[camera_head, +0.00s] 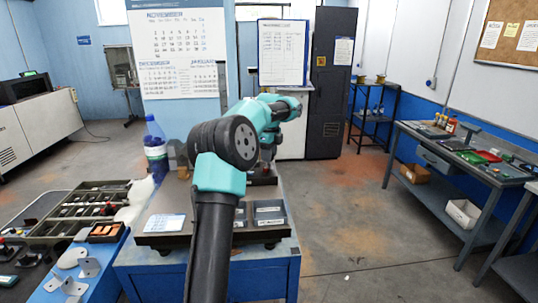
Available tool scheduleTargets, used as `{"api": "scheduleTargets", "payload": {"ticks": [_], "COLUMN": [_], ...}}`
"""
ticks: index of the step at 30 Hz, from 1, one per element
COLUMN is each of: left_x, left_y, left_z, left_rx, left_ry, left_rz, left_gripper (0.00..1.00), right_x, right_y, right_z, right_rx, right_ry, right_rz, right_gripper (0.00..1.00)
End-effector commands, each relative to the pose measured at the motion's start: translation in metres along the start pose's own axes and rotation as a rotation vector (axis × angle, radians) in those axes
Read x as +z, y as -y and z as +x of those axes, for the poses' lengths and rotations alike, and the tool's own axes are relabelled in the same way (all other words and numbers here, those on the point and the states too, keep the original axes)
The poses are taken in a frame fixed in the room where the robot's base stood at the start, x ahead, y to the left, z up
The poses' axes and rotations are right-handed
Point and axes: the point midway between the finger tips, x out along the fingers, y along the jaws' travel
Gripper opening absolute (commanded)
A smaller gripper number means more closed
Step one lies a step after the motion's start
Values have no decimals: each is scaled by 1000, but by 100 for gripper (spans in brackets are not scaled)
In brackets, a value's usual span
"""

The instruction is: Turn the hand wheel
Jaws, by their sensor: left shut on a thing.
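My left arm comes up from the bottom middle and bends over the bench (280,245). My left gripper (267,156) is at the back part of the bench's dark plate (163,239), largely hidden behind my own arm. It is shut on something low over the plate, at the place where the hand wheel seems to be. The wheel itself is mostly hidden, so its shape and angle cannot be made out. My right gripper is not in view.
A bottle with a blue cap (154,140) stands at the plate's back left. Grey blocks (269,213) and a white card (165,222) lie on the plate. A parts tray (60,228) is at left. A side workbench (460,165) stands right, with open floor between.

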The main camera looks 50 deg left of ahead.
Motion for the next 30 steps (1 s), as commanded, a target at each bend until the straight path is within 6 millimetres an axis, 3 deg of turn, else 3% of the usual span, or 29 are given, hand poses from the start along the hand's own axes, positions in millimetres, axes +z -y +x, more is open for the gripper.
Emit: {"api": "scheduleTargets", "payload": {"ticks": [16, 17, 18, 24, 30], "left_x": [0, 0, 0, 0, 0], "left_y": [0, 0, 0, 0, 0], "left_z": [-1, -1, -1, 0, 0], "left_rx": [-2, -2, -2, -1, 0], "left_ry": [1, 1, 1, 1, 1], "left_rz": [39, 39, 39, 38, 38], "left_gripper": [13, 38, 41, 61, 62], "right_x": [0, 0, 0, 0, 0], "right_y": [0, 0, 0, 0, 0], "right_z": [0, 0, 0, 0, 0], "right_rx": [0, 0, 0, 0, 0], "right_ry": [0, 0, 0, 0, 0], "right_rz": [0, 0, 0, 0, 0], "right_gripper": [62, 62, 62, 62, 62]}}
